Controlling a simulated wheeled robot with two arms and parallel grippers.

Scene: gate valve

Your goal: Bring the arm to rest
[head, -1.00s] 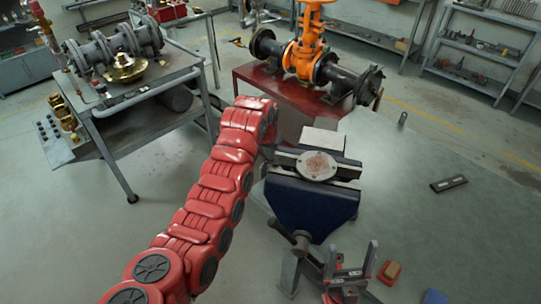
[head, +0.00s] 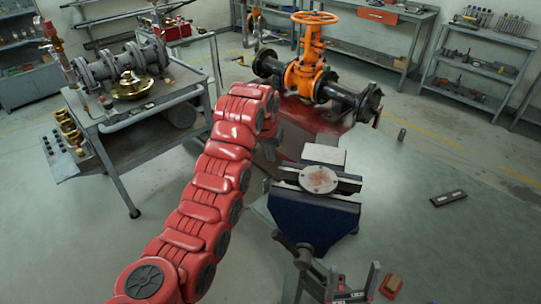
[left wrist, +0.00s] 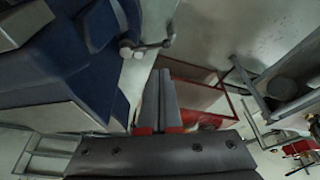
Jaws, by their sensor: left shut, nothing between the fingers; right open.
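My red left arm reaches up from the lower left of the head view, bent over at its far end. My left gripper (head: 270,148) hangs there, dark and partly hidden by the arm, just left of the blue bench vise (head: 312,222). In the left wrist view its two grey fingers (left wrist: 160,75) lie side by side, shut and empty. I cannot tell whether it touches the vise. My right gripper (head: 350,272) is at the bottom edge of the head view, fingers upright and apart, open and empty, in front of the vise.
A round metal disc (head: 318,180) lies on the vise jaws. An orange gate valve (head: 305,75) on black pipe stands behind, on a red stand. A grey cart (head: 150,115) with flanged pipe is at left. The green bench top (head: 420,240) at right is mostly clear, with a black bar (head: 448,198).

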